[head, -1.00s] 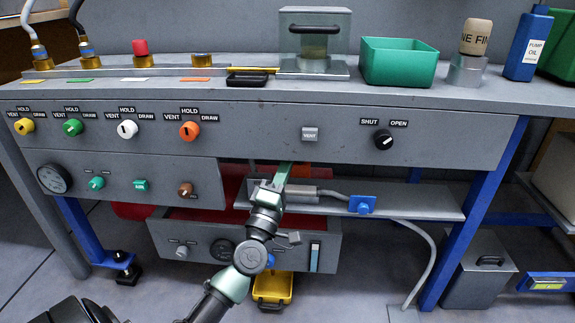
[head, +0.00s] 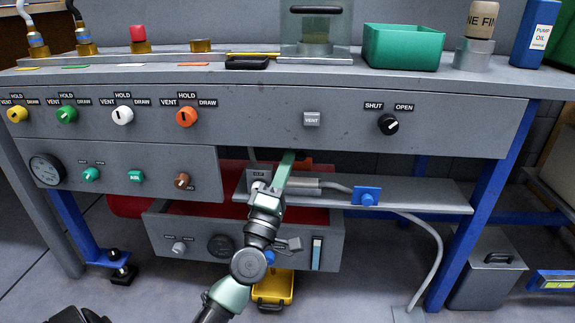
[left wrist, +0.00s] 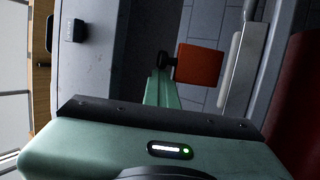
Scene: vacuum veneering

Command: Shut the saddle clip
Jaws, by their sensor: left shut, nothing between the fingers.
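My left gripper (head: 289,156) reaches in under the bench panel, above the lower shelf. Its green fingers are shut and empty, and they also show in the left wrist view (left wrist: 158,80). An orange flap (left wrist: 198,65) with a black knob stands just right of the fingertips in the left wrist view; it looks like part of the saddle clip. In the head view only a sliver of orange shows behind the fingers. I cannot tell whether the fingers touch it or whether the clip is open. A small labelled plate is beside the fingers.
The lower shelf (head: 420,197) carries a grey cylinder (head: 304,187), a hose and a blue fitting (head: 366,196). The bench panel with knobs overhangs my gripper. A yellow container (head: 273,289) stands under the drawer.

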